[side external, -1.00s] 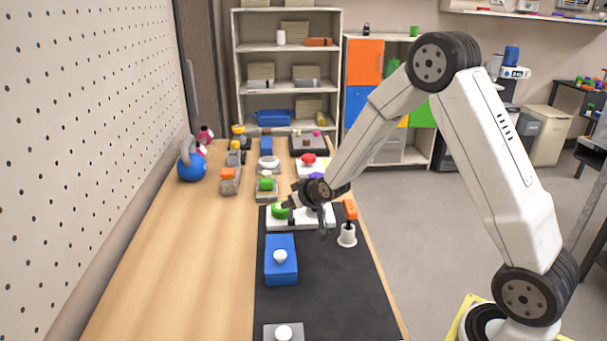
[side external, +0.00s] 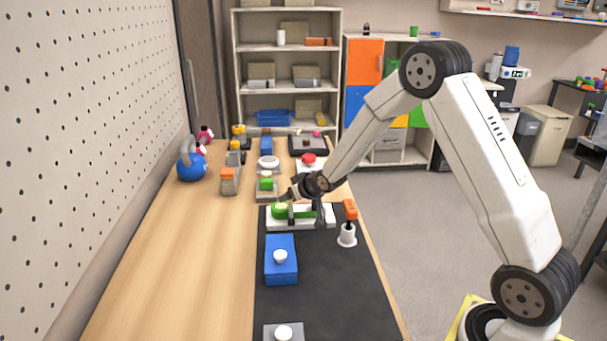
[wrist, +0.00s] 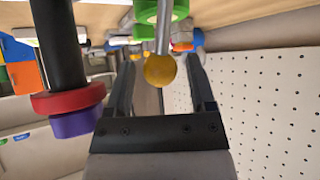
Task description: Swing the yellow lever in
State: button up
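The yellow lever shows in the wrist view as a yellow ball knob (wrist: 160,71) on a thin silver rod. The rod runs to a green round housing (wrist: 148,9) at the top edge. In the side external view the green housing (side external: 279,211) sits on a white base (side external: 329,215) on the dark mat. My gripper (wrist: 163,62) is open, with one finger on each side of the knob in the picture and visible gaps to it. In the side view my gripper (side external: 287,196) is just above and behind the housing; the knob is not distinct there.
A blue box with a white knob (side external: 281,262) and an orange-handled switch (side external: 348,225) stand nearby on the mat. A blue kettlebell (side external: 190,166) stands near the pegboard wall. In the wrist view a dark post with red and purple rings (wrist: 68,100) is at left. Bare wood lies left of the mat.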

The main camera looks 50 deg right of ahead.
jog(key=shift+v, duration=3)
jog(key=shift+a, duration=0.1)
jog(key=d+v, duration=0.1)
jog(key=v, duration=0.6)
jog(key=shift+s+a+r, duration=0.3)
jog(key=shift+a, duration=0.2)
jog(key=shift+a, duration=0.1)
jog(key=s+a+f+n+g+y, duration=0.1)
jog(key=s+a+f+g, duration=0.2)
jog(key=s+a, duration=0.2)
jog(key=s+a+f+n+g, duration=0.1)
jog(key=s+a+f+g, duration=0.3)
jog(key=s, duration=0.7)
jog(key=shift+a+g+y, duration=0.3)
jog(key=shift+a+y, duration=0.1)
jog(key=shift+a, duration=0.55)
